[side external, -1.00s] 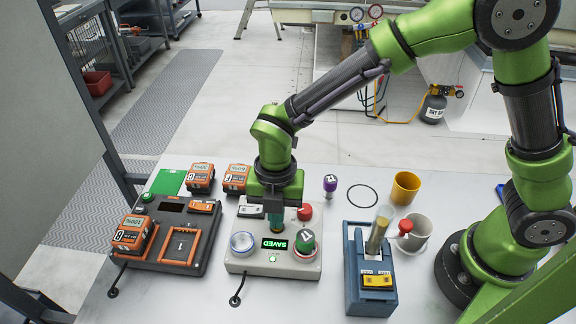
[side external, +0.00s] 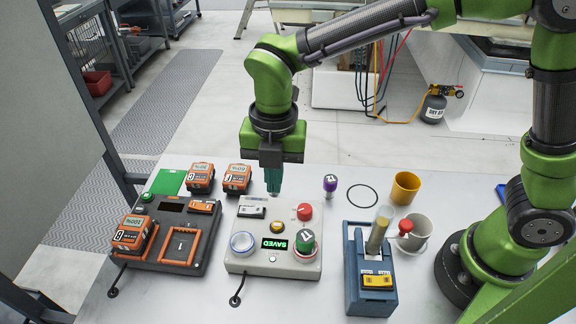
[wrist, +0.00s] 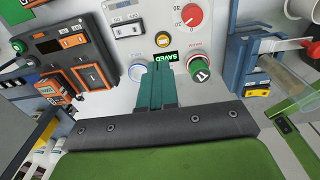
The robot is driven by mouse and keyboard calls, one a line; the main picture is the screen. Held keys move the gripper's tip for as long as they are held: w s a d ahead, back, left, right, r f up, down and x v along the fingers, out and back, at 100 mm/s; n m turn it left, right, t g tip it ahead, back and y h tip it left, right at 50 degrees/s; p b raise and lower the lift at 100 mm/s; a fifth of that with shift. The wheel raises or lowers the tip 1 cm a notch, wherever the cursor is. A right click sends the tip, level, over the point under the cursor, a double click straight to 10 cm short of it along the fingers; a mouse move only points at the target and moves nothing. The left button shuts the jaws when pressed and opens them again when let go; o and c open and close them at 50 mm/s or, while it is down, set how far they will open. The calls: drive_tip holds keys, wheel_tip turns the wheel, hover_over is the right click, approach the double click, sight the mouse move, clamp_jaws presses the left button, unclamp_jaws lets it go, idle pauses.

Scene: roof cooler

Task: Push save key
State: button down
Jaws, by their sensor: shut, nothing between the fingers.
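The save key is probably the yellow button (side external: 278,227) on the light grey control box (side external: 235,263); its label is too small to read. It also shows in the wrist view (wrist: 163,40). The green display (side external: 274,243) below it reads SAVED. My gripper (side external: 273,192) is shut and empty, pointing down above the back of the box, clear of the button. In the wrist view its teal fingers (wrist: 160,70) are together.
An orange-black charger (side external: 187,250) stands left, a blue holder (side external: 356,285) right. A purple-topped vial (side external: 330,183) stands behind.

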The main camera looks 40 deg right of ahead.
wheel_tip(320, 180, up, 4)
drive_tip(key=shift+f, duration=0.25)
idle(0.5)
drive_tip(key=s+d+r+m+t, duration=0.2)
drive_tip(key=s+d+m, duration=0.1)
drive_tip(key=d+m, duration=0.4)
drive_tip(key=s+d+r+m+t+y, duration=0.1)
drive_tip(key=d+m, duration=0.5)
drive_tip(key=m, duration=0.7)
drive_tip(key=s+d+r+m+t, duration=0.3)
drive_tip(key=d+m, duration=0.4)
drive_tip(key=m, duration=0.4)
drive_tip(key=shift+s+d+t+y, duration=0.3)
drive_tip(key=shift+s+t, duration=0.4)
drive_tip(key=shift+s, duration=0.55)
